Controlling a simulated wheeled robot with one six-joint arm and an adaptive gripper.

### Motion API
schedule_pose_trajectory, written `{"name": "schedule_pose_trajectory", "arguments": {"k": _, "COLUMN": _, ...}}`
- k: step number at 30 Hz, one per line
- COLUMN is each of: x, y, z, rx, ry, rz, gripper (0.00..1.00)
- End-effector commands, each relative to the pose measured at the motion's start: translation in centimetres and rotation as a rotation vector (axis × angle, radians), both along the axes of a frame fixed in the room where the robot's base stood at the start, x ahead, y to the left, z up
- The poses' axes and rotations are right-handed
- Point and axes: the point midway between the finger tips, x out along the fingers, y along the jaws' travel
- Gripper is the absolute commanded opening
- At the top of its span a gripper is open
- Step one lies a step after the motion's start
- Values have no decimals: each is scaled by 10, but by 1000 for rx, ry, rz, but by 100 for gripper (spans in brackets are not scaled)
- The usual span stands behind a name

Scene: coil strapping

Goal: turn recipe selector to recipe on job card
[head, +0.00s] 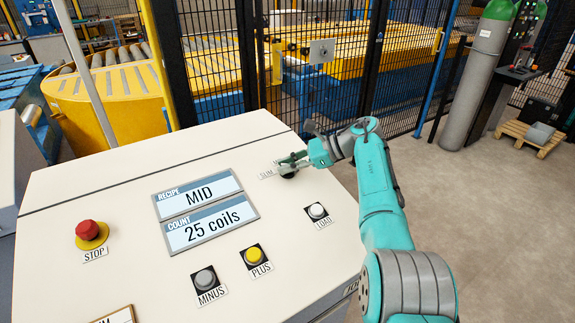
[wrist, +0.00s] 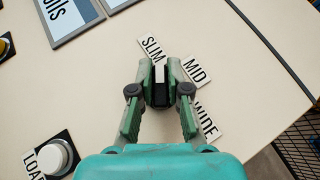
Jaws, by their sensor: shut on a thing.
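The recipe selector (head: 288,174) is a black knob on the sloping cream panel. My gripper (wrist: 160,76) is shut on it, with a green finger on either side of the dark knob (wrist: 159,97). The labels SLIM (wrist: 151,48), MID (wrist: 194,69) and WIDE (wrist: 206,120) lie around the selector. The fingers hide much of the knob, and I cannot tell its pointer direction for sure. The recipe display (head: 198,194) reads MID. A brown-edged card (head: 115,316) is cut off at the bottom edge of the head view, and its text cannot be read.
The count display (head: 207,230) reads 25 coils. A white LOAD button (head: 317,210), a yellow PLUS button (head: 254,255), a grey MINUS button (head: 205,278) and a red STOP button (head: 88,231) stand up from the panel. A black mesh fence (head: 300,95) rises behind it.

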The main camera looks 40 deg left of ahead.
Motion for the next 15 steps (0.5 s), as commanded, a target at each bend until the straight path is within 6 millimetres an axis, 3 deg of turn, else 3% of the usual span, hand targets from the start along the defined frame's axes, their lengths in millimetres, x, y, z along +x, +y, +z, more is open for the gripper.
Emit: {"name": "schedule_pose_trajectory", "arguments": {"k": 15, "x": 0, "y": 0, "z": -2, "rx": -5, "ry": -5, "rz": 32, "gripper": 0}}
